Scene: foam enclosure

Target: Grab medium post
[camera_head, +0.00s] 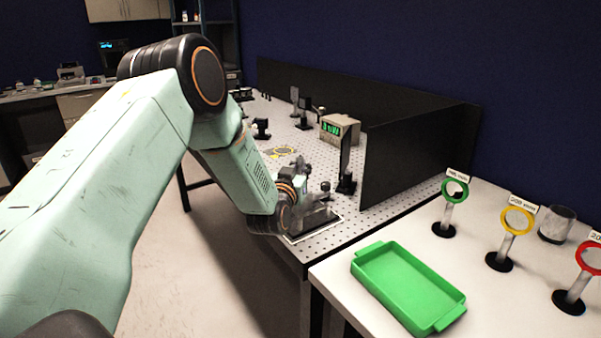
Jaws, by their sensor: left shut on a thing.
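My left arm comes in from the left and reaches over the near corner of the perforated optical table (345,224). My left gripper (318,196) is low over a small dark tray with a pale rim (314,226) and is shut on a small post. The post is mostly hidden by the gripper and too small here to tell its length. Small dark and grey parts show around the fingers. My right gripper is not in view.
A green tray (408,287) lies on the white table at right. Ring-topped stands in green (455,191), yellow (518,221) and red (589,256) stand behind it, with a grey cup (557,224). Black panels (415,150) wall the optical table. A display box (340,130) stands farther back.

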